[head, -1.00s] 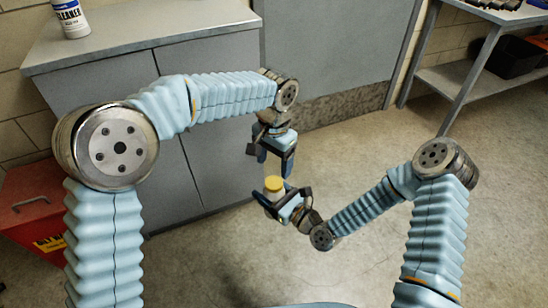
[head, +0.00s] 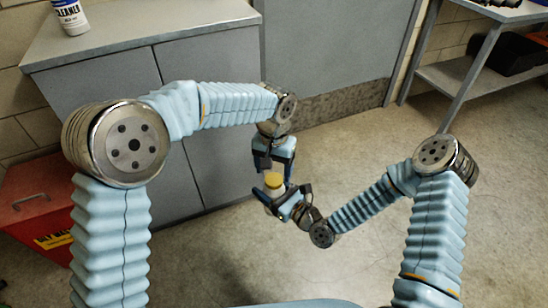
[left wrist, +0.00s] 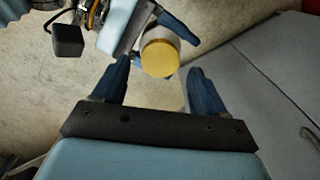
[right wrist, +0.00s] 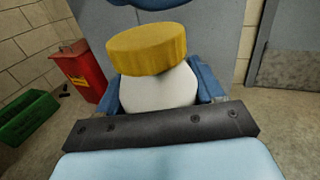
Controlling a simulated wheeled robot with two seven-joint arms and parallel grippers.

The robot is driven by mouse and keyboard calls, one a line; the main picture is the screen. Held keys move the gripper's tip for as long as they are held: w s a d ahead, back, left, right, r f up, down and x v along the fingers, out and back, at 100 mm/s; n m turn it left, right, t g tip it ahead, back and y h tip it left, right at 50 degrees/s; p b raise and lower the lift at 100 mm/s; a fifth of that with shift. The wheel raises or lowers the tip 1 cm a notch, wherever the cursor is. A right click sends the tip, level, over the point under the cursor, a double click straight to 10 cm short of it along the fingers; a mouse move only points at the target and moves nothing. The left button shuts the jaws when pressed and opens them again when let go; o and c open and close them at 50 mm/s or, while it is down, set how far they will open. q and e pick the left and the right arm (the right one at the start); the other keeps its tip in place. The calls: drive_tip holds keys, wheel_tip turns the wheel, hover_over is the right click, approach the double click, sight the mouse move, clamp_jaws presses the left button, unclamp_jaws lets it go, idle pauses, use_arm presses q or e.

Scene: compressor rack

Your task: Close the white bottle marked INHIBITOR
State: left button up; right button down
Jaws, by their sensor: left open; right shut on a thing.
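My right gripper (head: 285,203) is shut on a white bottle and holds it upright in mid-air. The white bottle (right wrist: 160,88) has a wide yellow cap (right wrist: 148,48) sitting on its top. I cannot tell whether the cap is tight, and no marking shows on the visible side. My left gripper (head: 273,169) is open and empty just above the cap, pointing down. In the left wrist view the yellow cap (left wrist: 160,58) lies between and beyond the two blue fingers. The bottle body is mostly hidden below it there.
A grey cabinet (head: 150,45) stands behind, with a CLEANER bottle (head: 71,16) on top. A red box (head: 35,205) is on the floor at left. A green crate (right wrist: 28,125) shows in the right wrist view. A shelf table (head: 470,85) stands at back right; open floor lies around.

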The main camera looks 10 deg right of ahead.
use_arm(q)
drive_tip(key=shift+f, duration=1.5)
drive_tip(key=c, duration=1.1)
drive_tip(key=o, duration=1.2)
drive_tip(key=shift+o, duration=0.2)
wheel_tip(320, 180, up, 12)
